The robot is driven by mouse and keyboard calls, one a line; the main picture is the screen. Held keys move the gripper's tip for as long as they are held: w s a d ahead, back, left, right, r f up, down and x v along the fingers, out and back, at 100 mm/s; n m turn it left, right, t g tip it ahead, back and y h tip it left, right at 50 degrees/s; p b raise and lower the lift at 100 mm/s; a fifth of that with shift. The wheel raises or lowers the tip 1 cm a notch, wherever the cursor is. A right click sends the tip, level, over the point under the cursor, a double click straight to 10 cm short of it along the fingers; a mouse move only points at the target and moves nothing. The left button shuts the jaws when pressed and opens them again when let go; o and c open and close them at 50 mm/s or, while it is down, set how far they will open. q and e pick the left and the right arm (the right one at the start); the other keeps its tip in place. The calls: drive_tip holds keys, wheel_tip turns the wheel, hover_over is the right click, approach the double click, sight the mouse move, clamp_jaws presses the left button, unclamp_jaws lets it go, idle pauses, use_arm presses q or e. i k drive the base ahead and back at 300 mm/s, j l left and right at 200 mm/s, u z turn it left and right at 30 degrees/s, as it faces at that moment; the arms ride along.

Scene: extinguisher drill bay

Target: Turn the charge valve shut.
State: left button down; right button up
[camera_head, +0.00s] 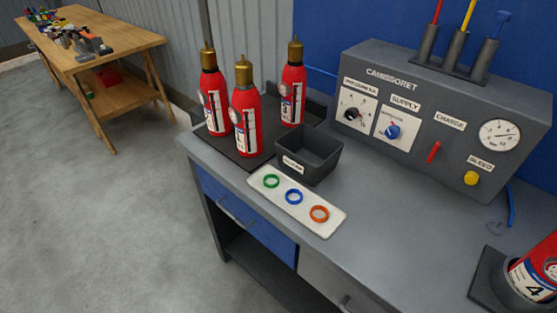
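The charge valve (433,152) is a short red lever under the CHARGE label on the front of the grey panel box (420,100). The lever stands near upright, its top leaning a little to the right. To its right is a round white pressure gauge (499,135); its exact reading is too small to tell. A blue SUPPLY knob (392,132) and a black knob (353,114) are to its left. A yellow BLEED knob (471,178) is below right. Neither of my grippers is in view, and nothing touches the lever.
Three red extinguishers (246,120) stand on a dark mat at the bench's left. Beside them are a dark bin (309,155) and a white tray (330,226) with green, blue and orange rings. Another extinguisher (535,277) sits in a holder at lower right. Bench before the panel is clear.

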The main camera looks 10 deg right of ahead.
sight(436, 147)
drive_tip(key=z, duration=2.3)
